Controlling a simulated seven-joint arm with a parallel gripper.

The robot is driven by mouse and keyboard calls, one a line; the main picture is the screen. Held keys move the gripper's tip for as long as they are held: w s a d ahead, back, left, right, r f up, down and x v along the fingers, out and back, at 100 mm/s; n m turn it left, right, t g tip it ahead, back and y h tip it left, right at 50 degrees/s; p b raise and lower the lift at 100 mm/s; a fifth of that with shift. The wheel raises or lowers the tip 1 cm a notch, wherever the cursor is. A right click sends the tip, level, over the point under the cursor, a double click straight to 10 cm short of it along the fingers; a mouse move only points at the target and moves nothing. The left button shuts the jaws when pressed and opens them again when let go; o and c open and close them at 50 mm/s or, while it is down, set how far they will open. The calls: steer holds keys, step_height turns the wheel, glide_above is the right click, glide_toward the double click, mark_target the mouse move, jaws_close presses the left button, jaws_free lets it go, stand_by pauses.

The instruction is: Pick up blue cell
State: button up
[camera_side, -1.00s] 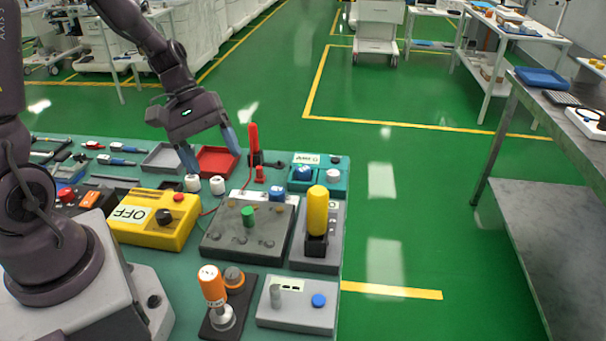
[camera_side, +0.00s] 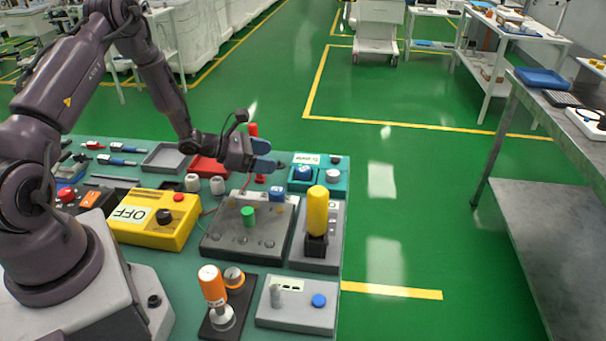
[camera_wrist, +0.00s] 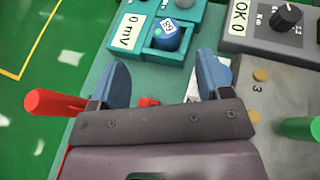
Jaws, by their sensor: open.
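The blue cell (camera_wrist: 166,35), round with a white label, sits in a recess of the teal tester box (camera_wrist: 143,60). In the side view the blue cell (camera_side: 303,172) shows in the same box (camera_side: 330,181) at the table's far right corner. My gripper (camera_side: 276,156) is open and empty, with its blue fingers pointing right towards the box. In the wrist view my gripper (camera_wrist: 165,72) has its fingers spread, and the cell lies beyond the gap between them, not touching either finger.
A red upright handle (camera_wrist: 55,103) stands left of my fingers. The grey panel (camera_side: 222,238) holds a green peg (camera_side: 248,216) and a blue block (camera_side: 277,194). A yellow cylinder (camera_side: 317,210) stands upright to the right. Open floor lies beyond the table's right edge.

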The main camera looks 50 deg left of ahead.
mark_target(304, 167)
steer(key=x, duration=0.3)
steer(key=shift+w+d+f, duration=0.1)
steer(key=shift+s+d+f+x, duration=0.1)
steer(key=shift+x, duration=0.8)
steer(key=shift+s+d+f+x, duration=0.1)
steer(key=shift+x, duration=0.8)
steer(key=shift+s+f+x, duration=0.1)
steer(key=shift+x, duration=0.8)
steer(key=c, duration=1.1)
steer(key=shift+r, duration=0.1)
